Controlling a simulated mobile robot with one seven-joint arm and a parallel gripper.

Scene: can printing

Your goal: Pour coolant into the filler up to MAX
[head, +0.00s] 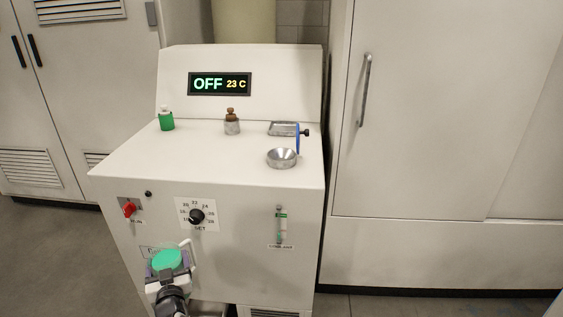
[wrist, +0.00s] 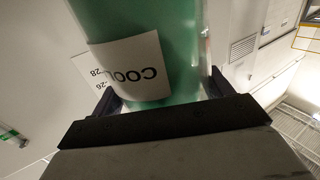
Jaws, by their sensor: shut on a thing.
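My gripper (head: 168,274) is shut on a jug of green coolant (head: 167,260), low in front of the machine in the head view. The jug fills the top middle of the wrist view (wrist: 180,55), between the two fingers, with a white label reading "COOL". The filler (head: 281,158) is a round metal funnel on the right of the machine's top, apart from and beyond the jug. A blue part (head: 298,138) stands upright behind it. The level gauge (head: 281,225) on the front panel has a green band near its top; its MAX mark and liquid level are too small to read.
The white machine (head: 130,165) shows "OFF 23 C" on its display (head: 220,84). A small green-bodied fitting (head: 166,122) and a brown-topped metal fitting (head: 232,122) stand on its top. A red switch (head: 130,208) and black dial (head: 197,216) are on the front.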

